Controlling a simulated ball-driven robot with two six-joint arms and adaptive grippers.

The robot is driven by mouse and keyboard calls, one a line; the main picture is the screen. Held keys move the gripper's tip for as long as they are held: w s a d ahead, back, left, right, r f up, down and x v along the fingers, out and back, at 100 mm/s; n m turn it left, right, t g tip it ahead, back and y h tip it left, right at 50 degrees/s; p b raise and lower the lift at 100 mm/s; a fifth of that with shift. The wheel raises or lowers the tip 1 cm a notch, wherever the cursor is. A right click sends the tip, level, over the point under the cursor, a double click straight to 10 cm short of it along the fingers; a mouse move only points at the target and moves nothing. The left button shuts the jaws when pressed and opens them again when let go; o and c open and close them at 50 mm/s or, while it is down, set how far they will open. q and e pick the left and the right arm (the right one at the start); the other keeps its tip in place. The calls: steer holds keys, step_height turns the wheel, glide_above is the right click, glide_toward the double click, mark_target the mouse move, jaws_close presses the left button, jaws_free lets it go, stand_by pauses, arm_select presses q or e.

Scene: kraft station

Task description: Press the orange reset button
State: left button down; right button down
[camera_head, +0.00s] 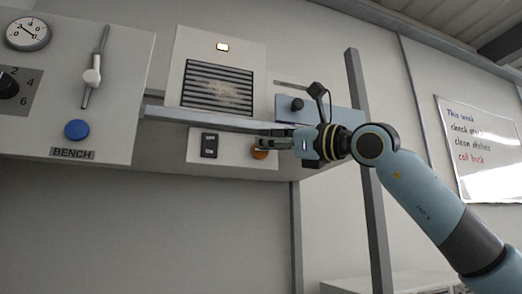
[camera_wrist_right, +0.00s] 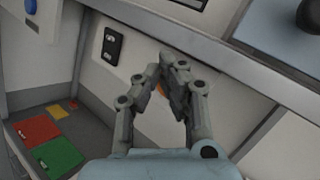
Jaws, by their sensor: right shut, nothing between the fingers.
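The orange button (camera_head: 260,154) is on the lower white panel, to the right of a black rocker switch (camera_head: 209,145). In the wrist view a bit of the orange button (camera_wrist_right: 160,89) shows between my fingers; the rest is hidden behind them. My right gripper (camera_head: 266,139) comes in from the right, with its fingertips just above the button in the head view. In the wrist view the right gripper (camera_wrist_right: 170,62) has its fingertips together, with nothing held. I cannot tell whether it touches the panel. My left gripper is not in view.
A grey ledge (camera_head: 214,120) runs above the lower panel, close to my fingers. A blue button (camera_head: 77,130), a slider (camera_head: 92,76) and a gauge (camera_head: 27,33) are on the left panel. A black knob (camera_head: 297,104) is on the blue panel above my gripper.

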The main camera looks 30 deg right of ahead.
steer(key=shift+w+d, duration=0.15)
steer(key=shift+w, duration=0.3)
stand_by(0.5)
stand_by(0.3)
steer(key=shift+s+a+b, duration=0.25)
steer(key=shift+s+b, duration=0.4)
steer(key=shift+s, duration=0.15)
steer(key=s+b, duration=0.2)
steer(key=s+a+b, duration=0.1)
steer(key=s+b, duration=0.1)
steer(key=s, duration=0.1)
